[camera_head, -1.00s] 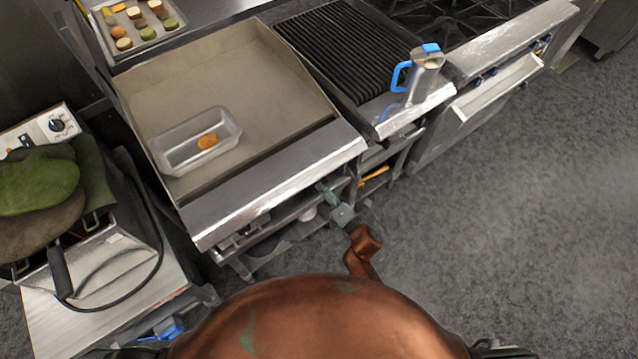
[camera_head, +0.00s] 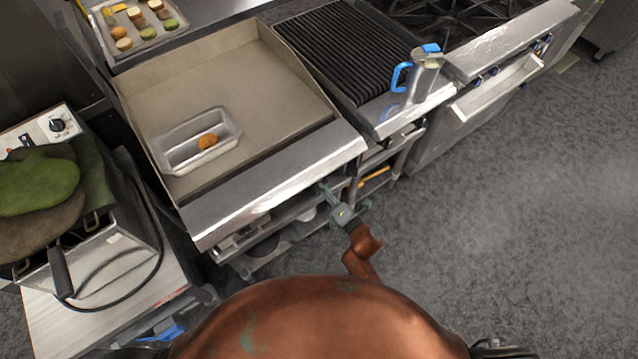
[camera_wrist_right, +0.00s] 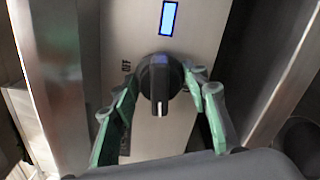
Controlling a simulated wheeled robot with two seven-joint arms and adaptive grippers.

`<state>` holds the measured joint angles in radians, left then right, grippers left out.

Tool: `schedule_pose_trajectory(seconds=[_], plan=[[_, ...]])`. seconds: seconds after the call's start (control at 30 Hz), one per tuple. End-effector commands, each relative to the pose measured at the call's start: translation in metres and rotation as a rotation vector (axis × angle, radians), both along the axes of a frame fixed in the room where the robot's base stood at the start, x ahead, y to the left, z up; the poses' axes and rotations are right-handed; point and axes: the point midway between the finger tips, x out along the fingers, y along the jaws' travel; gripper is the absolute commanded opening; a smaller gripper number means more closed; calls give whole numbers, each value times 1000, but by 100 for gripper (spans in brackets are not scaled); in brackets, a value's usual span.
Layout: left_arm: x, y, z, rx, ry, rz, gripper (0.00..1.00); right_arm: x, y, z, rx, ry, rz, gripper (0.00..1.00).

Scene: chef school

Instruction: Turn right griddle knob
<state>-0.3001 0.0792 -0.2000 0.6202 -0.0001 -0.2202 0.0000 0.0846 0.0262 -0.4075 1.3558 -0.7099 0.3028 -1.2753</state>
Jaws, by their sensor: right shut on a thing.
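The griddle (camera_head: 255,75) has a flat tan plate and a steel front ledge. In the right wrist view a black griddle knob (camera_wrist_right: 160,84) with a white mark at its lower end sits on a steel panel below a lit blue display (camera_wrist_right: 169,18). My right gripper (camera_wrist_right: 160,98) has its green fingers on both sides of the knob and is shut on it. In the head view my right gripper (camera_head: 331,197) is at the right end of the griddle's front, and the knob is hidden under the ledge. My left gripper is not in view.
A metal pan (camera_head: 181,150) with an orange-brown item lies on the griddle. A ribbed grill (camera_head: 335,45) with a blue-handled metal pitcher (camera_head: 426,66) stands to the right. A fryer with green mitts (camera_head: 38,185) is at left. Floor at right is clear.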

Motion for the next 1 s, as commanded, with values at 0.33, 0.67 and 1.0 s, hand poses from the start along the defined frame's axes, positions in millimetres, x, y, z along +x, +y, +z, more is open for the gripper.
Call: schedule_pose_trajectory(seconds=[0.33,0.67,1.0], plan=[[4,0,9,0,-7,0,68,0,0,2,157,114,0,17],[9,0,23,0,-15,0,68,0,0,3,408,297,1,17],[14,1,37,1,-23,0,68,0,0,3,669,487,0,17]])
